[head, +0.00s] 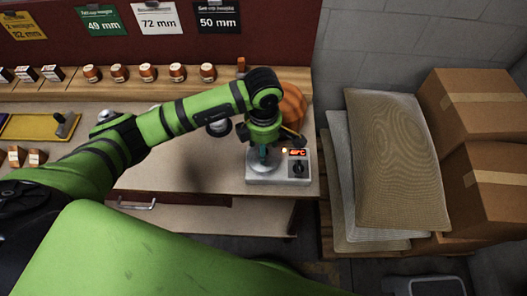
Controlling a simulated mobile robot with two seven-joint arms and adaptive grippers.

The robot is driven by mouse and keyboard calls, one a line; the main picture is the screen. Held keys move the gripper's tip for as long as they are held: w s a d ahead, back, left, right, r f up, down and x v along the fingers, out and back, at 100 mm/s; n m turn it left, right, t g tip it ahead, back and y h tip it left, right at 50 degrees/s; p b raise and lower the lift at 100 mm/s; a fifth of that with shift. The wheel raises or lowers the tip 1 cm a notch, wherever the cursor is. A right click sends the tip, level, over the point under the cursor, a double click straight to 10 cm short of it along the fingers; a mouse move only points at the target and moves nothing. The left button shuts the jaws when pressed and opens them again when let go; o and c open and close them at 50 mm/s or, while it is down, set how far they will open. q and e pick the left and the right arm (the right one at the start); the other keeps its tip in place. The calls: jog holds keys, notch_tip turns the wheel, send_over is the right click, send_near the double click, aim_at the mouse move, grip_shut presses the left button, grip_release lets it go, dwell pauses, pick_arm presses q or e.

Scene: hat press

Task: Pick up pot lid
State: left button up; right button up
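A round grey metal lid-like piece (257,169) sits on a pale heating unit (267,181) with a red lit display and a dark knob, at the right end of the workbench. My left gripper (263,158) points down right over this piece, its fingertips at or close to its top. The gripper and wrist hide part of the piece, so I cannot tell whether the fingers are closed on a knob or whether they touch. My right gripper is not in view.
An orange-brown rounded object (293,106) stands behind my wrist. A dark-grey round object (218,127) is on the bench under my forearm. Several small jars line the back shelf (140,83). Sacks (395,150) and cardboard boxes (480,105) fill the right side. The bench front-left of the heater is clear.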

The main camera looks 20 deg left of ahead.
aim_at(273, 156)
pick_arm(q)
jog(key=shift+f, duration=1.4)
grip_shut()
